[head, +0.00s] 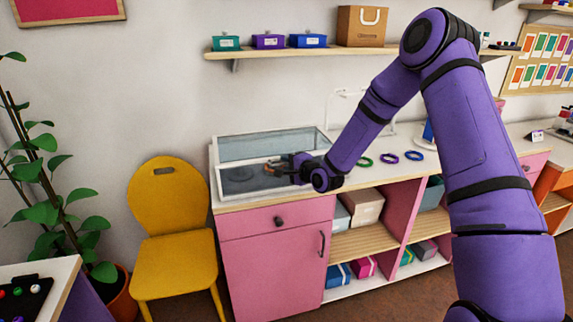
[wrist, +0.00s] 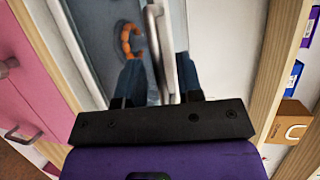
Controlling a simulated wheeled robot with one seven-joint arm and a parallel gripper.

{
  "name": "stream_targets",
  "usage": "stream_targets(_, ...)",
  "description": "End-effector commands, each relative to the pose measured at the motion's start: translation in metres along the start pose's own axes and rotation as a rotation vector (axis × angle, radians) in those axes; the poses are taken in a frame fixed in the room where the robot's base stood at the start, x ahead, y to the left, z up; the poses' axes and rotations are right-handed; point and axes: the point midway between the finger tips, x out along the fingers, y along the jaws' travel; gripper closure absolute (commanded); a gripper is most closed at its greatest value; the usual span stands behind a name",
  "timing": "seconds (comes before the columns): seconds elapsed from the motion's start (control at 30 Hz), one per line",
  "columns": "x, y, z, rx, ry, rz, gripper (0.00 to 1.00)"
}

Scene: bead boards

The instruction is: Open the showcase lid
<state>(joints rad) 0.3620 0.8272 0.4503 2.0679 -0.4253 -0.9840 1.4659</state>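The glass showcase (head: 235,192) with pale edges stands on the left end of the counter. I cannot tell for sure whether its lid is raised. My gripper (head: 286,165) is at the showcase's right part. In the wrist view, the two dark fingers (wrist: 160,75) stand apart, one on each side of a thin pale rounded bar (wrist: 154,45), which looks like the lid handle. A gap shows between the bar and the fingers. An orange open ring (wrist: 128,42) shows beside the bar, close to the left finger. The fingertips are hard to make out in the head view.
Green (head: 365,161), purple (head: 389,157) and blue (head: 414,155) rings lie on the counter to the right. A shelf (head: 270,53) with boxes and a bag hangs above. A yellow chair (head: 170,200) stands left of the pink cabinet (head: 275,260).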

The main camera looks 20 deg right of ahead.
Motion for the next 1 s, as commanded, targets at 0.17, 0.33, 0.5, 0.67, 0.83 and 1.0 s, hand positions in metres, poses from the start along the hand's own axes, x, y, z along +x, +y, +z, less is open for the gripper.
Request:
stream_targets(0.17,0.007,0.0,0.0,0.0,0.0,0.0,0.66)
stream_targets(0.33,0.008,0.0,0.0,0.0,0.0,0.0,0.66)
stream_targets(0.5,0.008,0.0,0.0,0.0,0.0,0.0,0.89)
stream_targets(0.67,0.007,0.0,0.0,0.0,0.0,0.001,1.0)
stream_targets(0.83,0.007,-0.001,0.0,0.001,0.0,0.004,1.0)
stream_targets(1.0,0.006,-0.011,0.001,0.012,-0.001,0.028,1.0)
